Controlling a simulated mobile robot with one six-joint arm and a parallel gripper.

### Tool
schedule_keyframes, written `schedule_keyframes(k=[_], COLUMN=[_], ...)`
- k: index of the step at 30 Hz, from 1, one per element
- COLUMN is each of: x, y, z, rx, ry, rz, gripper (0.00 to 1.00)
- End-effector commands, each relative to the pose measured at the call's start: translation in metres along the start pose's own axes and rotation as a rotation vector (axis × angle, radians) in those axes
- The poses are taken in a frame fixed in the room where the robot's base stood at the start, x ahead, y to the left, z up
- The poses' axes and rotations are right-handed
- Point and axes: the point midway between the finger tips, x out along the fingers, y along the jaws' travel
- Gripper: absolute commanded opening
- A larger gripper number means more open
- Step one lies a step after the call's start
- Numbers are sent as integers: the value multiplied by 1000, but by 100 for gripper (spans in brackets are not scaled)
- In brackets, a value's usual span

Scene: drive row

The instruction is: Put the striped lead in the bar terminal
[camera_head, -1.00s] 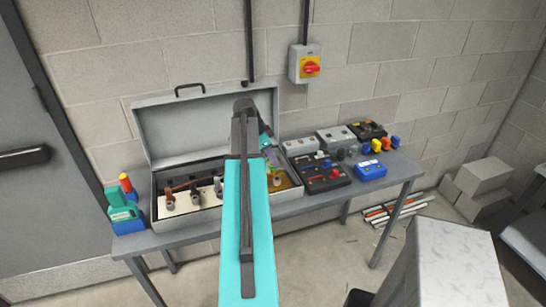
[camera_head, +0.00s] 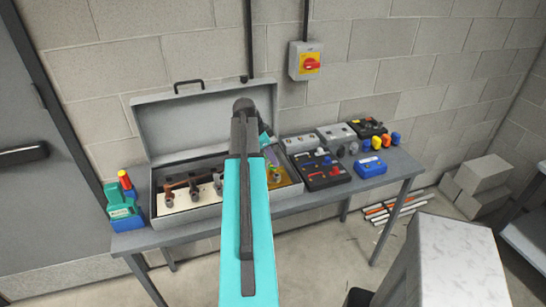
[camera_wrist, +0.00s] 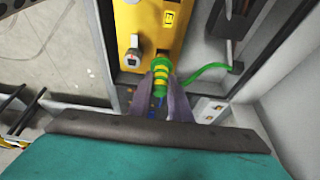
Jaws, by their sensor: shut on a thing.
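In the wrist view my gripper (camera_wrist: 170,98) is shut on the striped lead (camera_wrist: 161,74), a green plug with yellow bands. Its green cable runs off to the right. The plug's tip is by the near end of a yellow panel (camera_wrist: 160,38). The panel carries a metal post terminal (camera_wrist: 133,58) just left of the plug and a black-marked symbol (camera_wrist: 170,18). I cannot tell whether the plug touches the panel or which post is the bar terminal. In the head view my arm hides the gripper and lead; the yellow panel (camera_head: 276,180) partly shows.
The open grey case (camera_head: 190,222) stands on a narrow table (camera_head: 375,188), its lid against the wall. A white panel with posts (camera_head: 190,198) lies inside at left. A green-and-blue item (camera_head: 122,212) stands left of the case; black boxes (camera_head: 322,175) and a blue box (camera_head: 370,167) stand right.

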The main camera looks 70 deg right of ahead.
Motion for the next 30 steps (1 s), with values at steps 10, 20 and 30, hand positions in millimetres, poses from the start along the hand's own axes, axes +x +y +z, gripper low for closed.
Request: schedule_keyframes(k=[10,20,30], x=[3,9,15], y=[0,0,0], z=[1,4,6], rx=[0,0,0], ry=[0,0,0], rz=[0,0,0], gripper=[0,0,0])
